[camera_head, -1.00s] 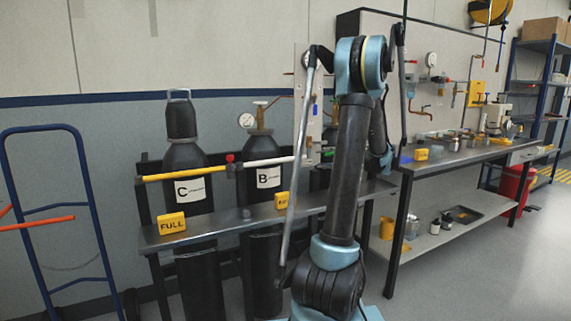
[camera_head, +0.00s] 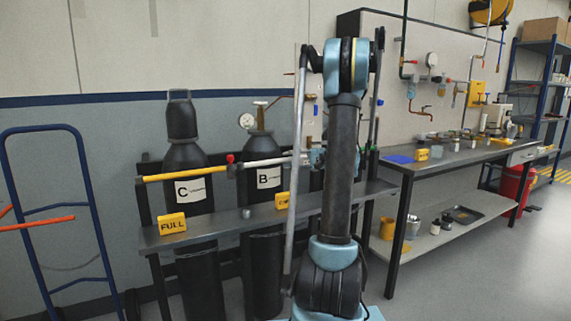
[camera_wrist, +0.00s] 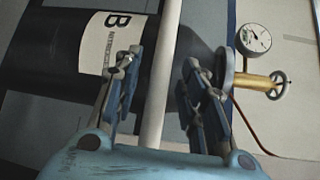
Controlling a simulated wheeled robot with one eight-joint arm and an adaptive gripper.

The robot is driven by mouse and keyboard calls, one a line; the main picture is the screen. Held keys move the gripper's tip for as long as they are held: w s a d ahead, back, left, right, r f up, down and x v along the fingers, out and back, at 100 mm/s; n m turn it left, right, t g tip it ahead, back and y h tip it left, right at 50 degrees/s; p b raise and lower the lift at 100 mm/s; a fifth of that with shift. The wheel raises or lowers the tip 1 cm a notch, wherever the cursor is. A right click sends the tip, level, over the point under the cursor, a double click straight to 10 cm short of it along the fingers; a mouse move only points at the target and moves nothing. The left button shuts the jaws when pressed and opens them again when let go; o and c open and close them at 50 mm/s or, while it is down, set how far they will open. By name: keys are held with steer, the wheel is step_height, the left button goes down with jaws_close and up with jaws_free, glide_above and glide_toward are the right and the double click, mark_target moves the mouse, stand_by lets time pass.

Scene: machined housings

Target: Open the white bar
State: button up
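The white bar (camera_head: 268,162) runs sideways across the front of gas cylinder B (camera_head: 268,182), continuing from the yellow bar (camera_head: 187,173) past a red knob. In the wrist view the white bar (camera_wrist: 160,85) runs up and down between the two fingers of my gripper (camera_wrist: 162,64). The fingers are apart, one on each side of the bar, with gaps visible; I cannot tell how deep the bar sits between them. In the head view my gripper (camera_head: 316,158) is at the bar's right end, partly hidden by my arm.
Cylinder C (camera_head: 188,190) stands to the left. A metal shelf (camera_head: 225,226) with yellow signs runs below the bars. A gauge and brass valve (camera_wrist: 258,80) are beside the right finger in the wrist view. A workbench (camera_head: 450,158) stands at right.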

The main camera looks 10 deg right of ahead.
steer(key=shift+x, duration=1.4)
